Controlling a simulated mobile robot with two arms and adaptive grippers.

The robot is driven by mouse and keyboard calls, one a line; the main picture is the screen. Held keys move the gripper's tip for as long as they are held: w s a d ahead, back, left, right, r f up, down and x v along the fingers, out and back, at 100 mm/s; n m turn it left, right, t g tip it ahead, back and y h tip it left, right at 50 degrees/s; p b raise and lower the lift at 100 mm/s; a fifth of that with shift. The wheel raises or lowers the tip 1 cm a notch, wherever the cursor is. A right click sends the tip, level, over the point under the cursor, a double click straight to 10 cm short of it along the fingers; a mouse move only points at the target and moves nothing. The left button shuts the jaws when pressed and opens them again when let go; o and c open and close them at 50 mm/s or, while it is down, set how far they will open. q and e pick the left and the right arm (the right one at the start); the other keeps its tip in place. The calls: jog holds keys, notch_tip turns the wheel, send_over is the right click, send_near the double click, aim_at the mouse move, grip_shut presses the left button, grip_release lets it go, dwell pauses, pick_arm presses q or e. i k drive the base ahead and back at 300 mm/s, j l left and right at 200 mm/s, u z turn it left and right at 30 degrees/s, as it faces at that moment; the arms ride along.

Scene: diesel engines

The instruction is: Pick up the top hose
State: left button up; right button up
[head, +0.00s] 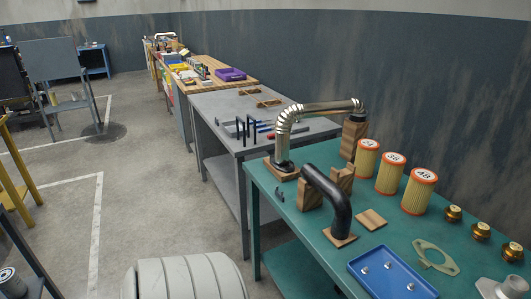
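A black bent hose (328,195), which looks like the top hose, rests on wooden supports on the green table. Its upper end lies at a wooden block (309,193), and its lower end comes down at a flat wooden base (339,239). A silver ribbed pipe (318,108) stands behind it on wooden blocks. Neither of my grippers shows in the head view.
The green table (300,237) also bears several yellow filters (391,173), brass caps (481,231), a gasket (437,257) and a blue tray (366,281). A grey table (221,118) with tools adjoins behind. A grey ribbed object (185,278) is at the bottom.

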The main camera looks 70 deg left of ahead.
aim_at(341, 227)
jog(key=u, duration=4.2)
jog(key=z, duration=2.6)
jog(key=l+u, duration=0.25)
jog(key=u, duration=0.15)
jog(key=l+u, duration=0.4)
jog(key=j, duration=0.1)
